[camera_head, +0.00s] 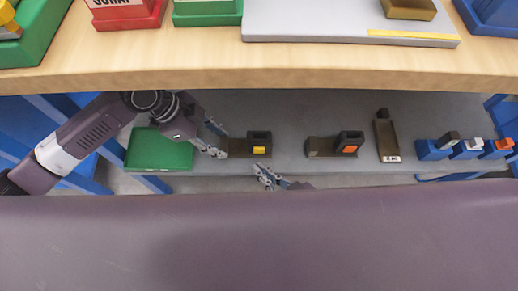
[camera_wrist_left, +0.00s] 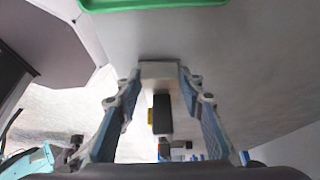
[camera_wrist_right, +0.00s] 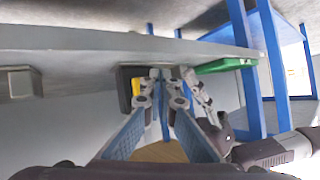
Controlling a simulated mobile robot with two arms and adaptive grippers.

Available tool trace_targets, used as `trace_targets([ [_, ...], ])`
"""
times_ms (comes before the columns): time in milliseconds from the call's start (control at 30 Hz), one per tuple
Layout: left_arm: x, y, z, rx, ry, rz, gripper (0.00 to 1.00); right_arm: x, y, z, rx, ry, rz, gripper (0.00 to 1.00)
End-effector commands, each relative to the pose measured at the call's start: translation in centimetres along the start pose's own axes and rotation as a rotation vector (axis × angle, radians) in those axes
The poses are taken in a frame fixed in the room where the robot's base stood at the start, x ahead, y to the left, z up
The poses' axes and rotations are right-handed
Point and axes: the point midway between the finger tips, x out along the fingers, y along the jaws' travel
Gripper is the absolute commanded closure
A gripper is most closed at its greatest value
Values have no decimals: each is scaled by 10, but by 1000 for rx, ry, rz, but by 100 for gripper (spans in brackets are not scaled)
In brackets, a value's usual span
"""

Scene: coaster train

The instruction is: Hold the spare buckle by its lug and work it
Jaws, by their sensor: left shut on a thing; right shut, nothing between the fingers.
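A brown buckle (camera_head: 237,149) with a dark upright block and a yellow patch (camera_head: 259,150) lies on the grey lower shelf. My left gripper (camera_head: 219,141) is shut on the lug at its left end. In the left wrist view the fingers (camera_wrist_left: 160,72) flank the pale lug (camera_wrist_left: 160,70), with the dark block (camera_wrist_left: 162,114) beyond. My right gripper (camera_head: 262,172) is shut and empty, at the shelf's front edge, just in front of the block. In the right wrist view its fingertips (camera_wrist_right: 166,74) are beside the dark block (camera_wrist_right: 124,92) and its yellow patch. Whether they touch is unclear.
A second buckle (camera_head: 323,146) with an orange patch lies to the right. Beyond it are a long brown piece (camera_head: 385,140) and several blue holders (camera_head: 432,150). A green tray (camera_head: 158,152) lies left. The wooden tabletop (camera_head: 250,70) overhangs the shelf.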

Motion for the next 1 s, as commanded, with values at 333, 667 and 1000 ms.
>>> trace_targets([
  [333,1,1,0,-1,-1,3,100,-22,-16,16,2,-1,0,100],
  [667,1,1,0,-1,-1,3,100,-24,-18,17,0,1,0,100],
  [1000,1,1,0,-1,-1,3,59,-24,-17,17,0,1,0,100],
])
